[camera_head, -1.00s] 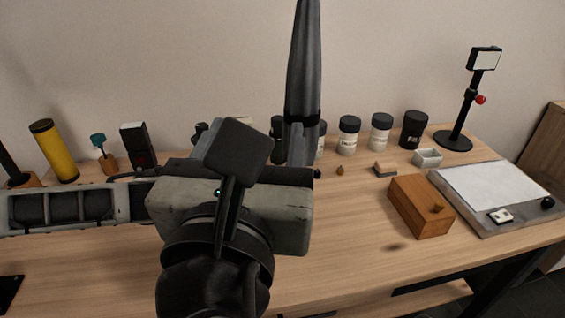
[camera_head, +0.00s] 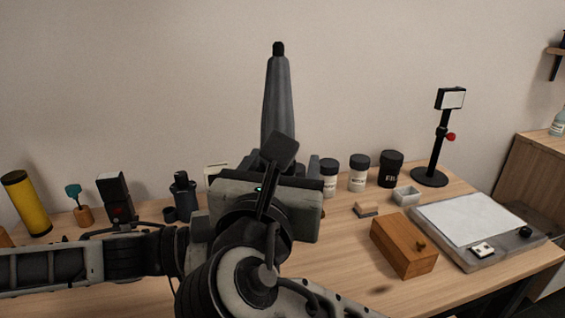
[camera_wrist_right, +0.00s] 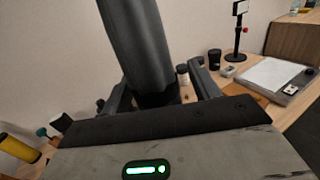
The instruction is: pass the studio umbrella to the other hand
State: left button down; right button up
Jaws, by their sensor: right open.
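The studio umbrella (camera_head: 278,105) is a folded dark grey shape with a black tip, standing nearly upright in the head view. Its lower end is hidden behind my right gripper (camera_head: 283,165). In the right wrist view the umbrella (camera_wrist_right: 140,45) rises between the two spread fingers of my right gripper (camera_wrist_right: 163,88), which is open around it. I cannot tell whether either finger touches it. My left arm (camera_head: 50,265) comes in from the left, and its hand end is mostly hidden behind my right wrist, so its hold on the umbrella does not show.
A wooden box (camera_head: 404,247), a light panel (camera_head: 465,218) and a lamp on a stand (camera_head: 441,140) are at the right. Several black-lidded jars (camera_head: 359,177) line the back. A yellow cylinder (camera_head: 27,205) and a flash unit (camera_head: 115,198) stand at the left.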

jog(key=shift+w, duration=0.3)
jog(key=c, duration=1.1)
pick_arm(q)
jog(key=c, duration=1.5)
grip_release()
jog(key=shift+o, duration=0.2)
